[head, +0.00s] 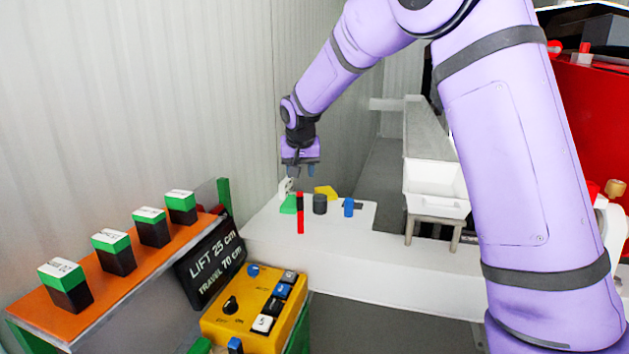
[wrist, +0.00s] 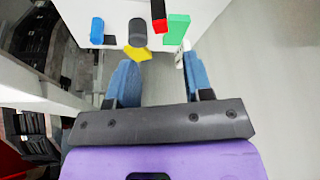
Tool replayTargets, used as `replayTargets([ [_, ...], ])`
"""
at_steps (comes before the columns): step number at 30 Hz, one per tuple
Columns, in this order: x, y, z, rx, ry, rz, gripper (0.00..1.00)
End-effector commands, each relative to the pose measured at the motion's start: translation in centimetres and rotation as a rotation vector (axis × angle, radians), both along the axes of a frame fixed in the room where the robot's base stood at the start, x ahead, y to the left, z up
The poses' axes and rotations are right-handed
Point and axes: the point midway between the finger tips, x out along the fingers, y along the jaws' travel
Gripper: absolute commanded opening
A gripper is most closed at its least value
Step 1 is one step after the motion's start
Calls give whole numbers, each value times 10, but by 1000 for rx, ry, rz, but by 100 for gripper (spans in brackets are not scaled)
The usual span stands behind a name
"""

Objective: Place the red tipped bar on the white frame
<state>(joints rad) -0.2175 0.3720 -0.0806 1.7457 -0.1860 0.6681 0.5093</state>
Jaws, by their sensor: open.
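The red tipped bar (head: 300,213) is dark in the middle with red ends. It stands out at the front of the white surface (head: 350,216), and its red tip also shows at the top of the wrist view (wrist: 159,25). My gripper (head: 302,170) is open and empty, above and behind the bar. Its two blue fingers are spread apart in the wrist view (wrist: 160,76). A small white piece (head: 286,186) stands by the wall beside the green block; I cannot tell if it is the white frame.
A green block (head: 287,204), a yellow piece (head: 326,192), a dark cylinder (head: 320,204) and a blue cylinder (head: 349,207) stand close around the bar. A grey wall is close on the left. A white trough (head: 436,188) stands to the right. A yellow control box (head: 257,308) is in front.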

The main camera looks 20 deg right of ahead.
Motion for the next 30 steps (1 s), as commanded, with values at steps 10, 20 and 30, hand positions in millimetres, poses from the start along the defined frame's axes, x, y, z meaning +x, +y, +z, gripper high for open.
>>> replayTargets([
  [10,-25,-9,25,7,-7,9,47],
  [20,-143,-43,95,20,-21,61,47],
  [30,-278,-64,123,20,-41,131,47],
])
